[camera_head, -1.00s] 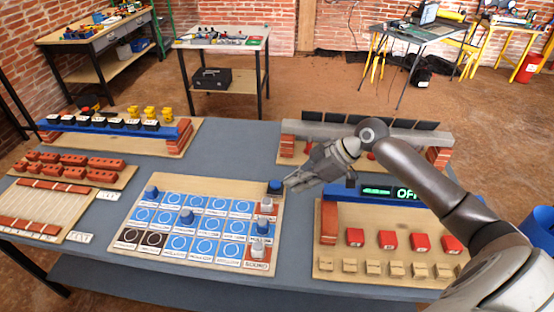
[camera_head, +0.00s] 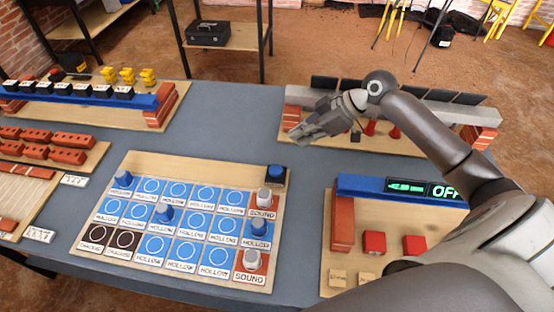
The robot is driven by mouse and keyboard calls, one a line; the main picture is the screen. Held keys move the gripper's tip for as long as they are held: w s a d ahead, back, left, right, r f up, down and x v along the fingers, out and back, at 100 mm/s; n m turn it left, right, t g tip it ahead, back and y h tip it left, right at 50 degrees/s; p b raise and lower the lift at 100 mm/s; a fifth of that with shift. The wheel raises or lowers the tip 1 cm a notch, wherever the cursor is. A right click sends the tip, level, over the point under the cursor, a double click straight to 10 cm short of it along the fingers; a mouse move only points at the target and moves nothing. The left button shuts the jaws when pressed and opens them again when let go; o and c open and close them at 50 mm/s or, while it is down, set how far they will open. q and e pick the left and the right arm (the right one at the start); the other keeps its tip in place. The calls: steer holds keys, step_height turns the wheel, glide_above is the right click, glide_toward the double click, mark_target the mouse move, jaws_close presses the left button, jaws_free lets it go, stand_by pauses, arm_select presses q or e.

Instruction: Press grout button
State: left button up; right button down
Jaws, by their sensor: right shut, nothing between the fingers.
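A blue button (camera_head: 276,172) on a dark base sits at the top right corner of a wooden tile board (camera_head: 180,164). No readable label marks it as the grout button. The board carries blue tiles marked HOLLOW, two dark CRACKED tiles and SOUND tiles, with several blue and grey pegs standing on them. My right gripper (camera_head: 297,135) is shut and empty. In the picture it shows above and slightly right of the blue button, apart from it. My left gripper is not in view.
A blue beam with a green-lit display (camera_head: 405,187) stands on the right board with red blocks (camera_head: 374,243). A grey beam (camera_head: 440,110) on brick supports lies behind my right arm. A blue beam (camera_head: 85,101) and a brick board are left. Grey tabletop (camera_head: 228,120) is clear behind the tile board.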

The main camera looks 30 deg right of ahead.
steer(key=shift+w+d+f, duration=0.15)
steer(key=shift+w+f, duration=0.1)
steer(key=shift+f, duration=0.05)
steer(key=p, duration=0.2)
glide_above(276, 169)
step_height(276, 169, down, 7)
steer(key=shift+d+r, duration=0.1)
steer(key=shift+r, duration=0.1)
step_height(276, 169, down, 4)
steer(key=shift+r+p, duration=0.2)
steer(key=shift+p, duration=0.45)
steer(key=shift+f, duration=0.6)
